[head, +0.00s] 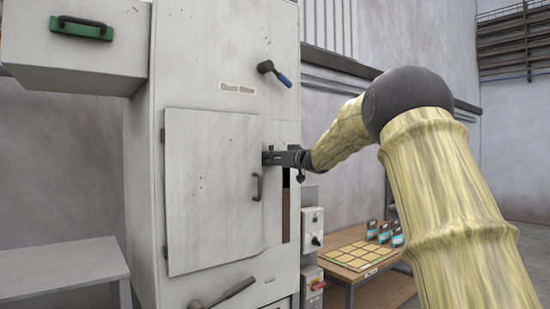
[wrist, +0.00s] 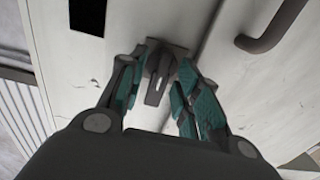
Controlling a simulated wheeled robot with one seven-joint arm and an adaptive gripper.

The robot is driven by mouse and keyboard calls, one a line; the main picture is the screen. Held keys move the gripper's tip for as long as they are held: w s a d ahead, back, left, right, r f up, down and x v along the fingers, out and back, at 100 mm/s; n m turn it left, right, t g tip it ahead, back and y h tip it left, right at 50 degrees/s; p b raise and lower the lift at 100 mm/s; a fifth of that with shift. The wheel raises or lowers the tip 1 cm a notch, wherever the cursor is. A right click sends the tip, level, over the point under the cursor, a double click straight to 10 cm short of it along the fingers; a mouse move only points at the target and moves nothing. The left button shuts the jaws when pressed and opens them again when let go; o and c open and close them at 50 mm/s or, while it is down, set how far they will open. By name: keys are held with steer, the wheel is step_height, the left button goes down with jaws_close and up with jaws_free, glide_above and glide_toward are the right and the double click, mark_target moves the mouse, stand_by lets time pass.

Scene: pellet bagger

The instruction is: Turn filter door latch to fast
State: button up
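The filter door (head: 212,190) is a pale panel on the white cabinet, below a label plate (head: 237,88). It sits in its frame, and a dark handle (head: 257,187) is on its right part. In the wrist view the latch (wrist: 157,86) is a small dark grey lever by the door edge. My gripper (head: 270,157) is at the door's right edge and hides the latch in the head view. In the wrist view my gripper (wrist: 163,62) has its teal-padded fingers apart, one on each side of the latch. I cannot tell whether they touch it.
A blue-gripped lever (head: 275,74) is above the door, and another lever (head: 228,293) is below it. A control box (head: 312,229) stands to the right, beside a wooden table (head: 340,272) with yellow samples. A grey bench (head: 60,268) is at left.

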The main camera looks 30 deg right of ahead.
steer(key=shift+w, duration=0.1)
steer(key=shift+c, duration=0.5)
jaws_close()
